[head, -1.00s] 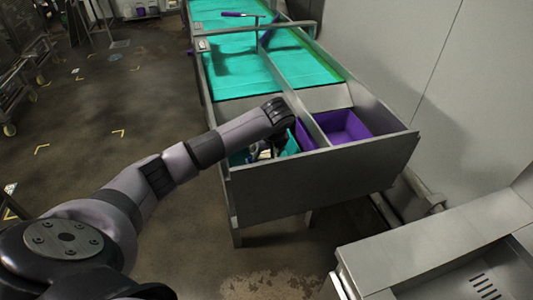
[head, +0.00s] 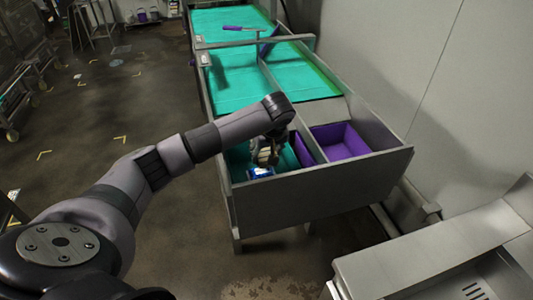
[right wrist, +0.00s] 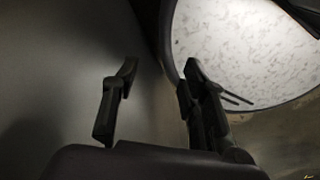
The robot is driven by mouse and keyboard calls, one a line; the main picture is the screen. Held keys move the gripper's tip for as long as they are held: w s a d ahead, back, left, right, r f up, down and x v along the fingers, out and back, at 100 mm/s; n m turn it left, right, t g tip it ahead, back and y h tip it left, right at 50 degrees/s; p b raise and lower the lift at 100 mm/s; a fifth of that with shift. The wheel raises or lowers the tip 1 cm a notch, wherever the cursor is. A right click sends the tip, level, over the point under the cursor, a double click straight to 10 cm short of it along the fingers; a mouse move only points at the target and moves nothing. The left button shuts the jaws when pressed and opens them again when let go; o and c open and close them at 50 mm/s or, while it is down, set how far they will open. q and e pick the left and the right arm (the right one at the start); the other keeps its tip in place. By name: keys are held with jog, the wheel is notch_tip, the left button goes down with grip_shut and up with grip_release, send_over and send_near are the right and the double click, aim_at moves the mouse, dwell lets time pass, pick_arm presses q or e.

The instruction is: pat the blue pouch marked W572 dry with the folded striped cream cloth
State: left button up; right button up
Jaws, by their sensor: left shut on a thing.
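The blue pouch (head: 261,172) lies in the teal-lined left compartment at the near end of the long steel table. It is small here, and its marking is not readable. My left gripper (head: 265,158) reaches down into that compartment, just above the pouch. It is shut on a small cream thing (head: 265,146), which looks like the folded cloth; its stripes are not clear and the fingers hide part of it. I cannot tell whether it touches the pouch. My right gripper (right wrist: 158,80) is open and empty in the right wrist view.
A purple bin (head: 345,139) fills the right compartment, beside a divider. The table's grey end wall (head: 320,190) stands in front of both. Teal belts (head: 235,90) stretch away behind. A steel unit (head: 425,250) stands at the lower right.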

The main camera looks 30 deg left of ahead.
pick_arm(q)
jog(key=shift+r, duration=0.1)
dwell(0.6)
jog(key=shift+s+a+f+b, duration=0.25)
jog(key=shift+s+f+b, duration=0.1)
jog(key=shift+f+b, duration=0.5)
jog(key=shift+s+a+f+b, duration=0.25)
jog(key=shift+f+b, duration=0.25)
jog(key=shift+f, duration=0.55)
jog(key=shift+s+a+f+b, duration=0.2)
jog(key=shift+s+f+b, duration=0.2)
jog(key=shift+f+b, duration=0.45)
jog(key=shift+f+b, duration=0.3)
jog(key=shift+f, duration=0.4)
jog(key=shift+r, duration=0.1)
jog(key=shift+r+p, duration=2.15)
jog(key=shift+r, duration=1.35)
jog(key=shift+f, duration=0.2)
jog(key=f+b, duration=0.1)
jog(key=w+f+b, duration=0.1)
jog(key=f, duration=0.1)
jog(key=d+f+b, duration=0.1)
jog(key=b, duration=0.1)
jog(key=shift+w+f, duration=0.15)
jog(key=shift+w, duration=0.05)
jog(key=shift+w+d+f+b, duration=0.25)
jog(key=shift+d+f+b, duration=0.05)
jog(key=shift+f+b, duration=0.35)
